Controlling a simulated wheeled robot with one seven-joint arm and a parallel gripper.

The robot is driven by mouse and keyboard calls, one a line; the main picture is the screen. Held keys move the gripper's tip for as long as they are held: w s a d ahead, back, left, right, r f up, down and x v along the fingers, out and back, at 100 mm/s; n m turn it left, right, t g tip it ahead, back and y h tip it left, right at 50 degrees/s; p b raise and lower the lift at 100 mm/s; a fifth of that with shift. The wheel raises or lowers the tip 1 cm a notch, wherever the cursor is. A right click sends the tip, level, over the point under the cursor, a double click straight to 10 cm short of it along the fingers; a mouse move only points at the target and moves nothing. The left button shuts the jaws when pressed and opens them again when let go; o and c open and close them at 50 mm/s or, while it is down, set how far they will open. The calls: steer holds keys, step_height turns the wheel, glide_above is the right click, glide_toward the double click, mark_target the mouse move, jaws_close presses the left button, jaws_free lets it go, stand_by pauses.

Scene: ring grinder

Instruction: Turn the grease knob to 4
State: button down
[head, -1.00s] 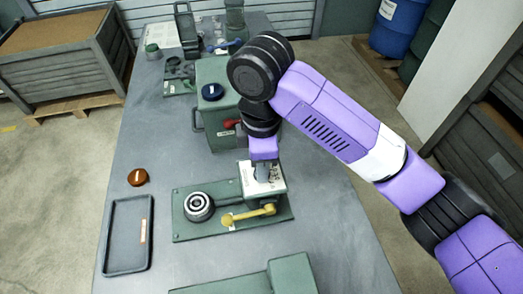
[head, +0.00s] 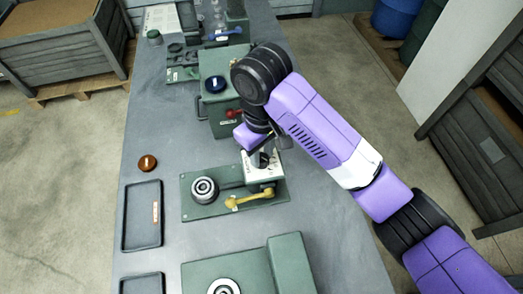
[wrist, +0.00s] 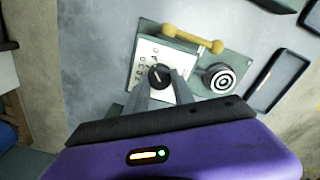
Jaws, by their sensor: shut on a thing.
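The grease knob (wrist: 158,76) is a small black knob with a white pointer line, on a white plate (wrist: 147,58) with printed marks. In the wrist view my gripper (wrist: 164,88) has its two grey fingers on either side of the knob, shut on it. The marks are too small to read surely, so I cannot tell which number the pointer meets. In the head view my gripper (head: 263,155) comes down tilted onto the knob, on the box of the green ring grinder (head: 228,208), and partly hides it.
A yellow-handled lever (head: 250,199) and a round ringed spindle (head: 204,189) sit on the same green base. A dark tray (head: 143,215) and an orange-brown disc (head: 147,163) lie to the left. A green box with a red knob (head: 233,113) stands behind.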

mark_target(262, 158)
steer(key=shift+m, duration=1.2)
steer(key=c, duration=1.1)
jaws_free()
steer(key=shift+w+r, duration=0.1)
steer(key=shift+r, duration=3.8)
steer(key=shift+s, duration=0.2)
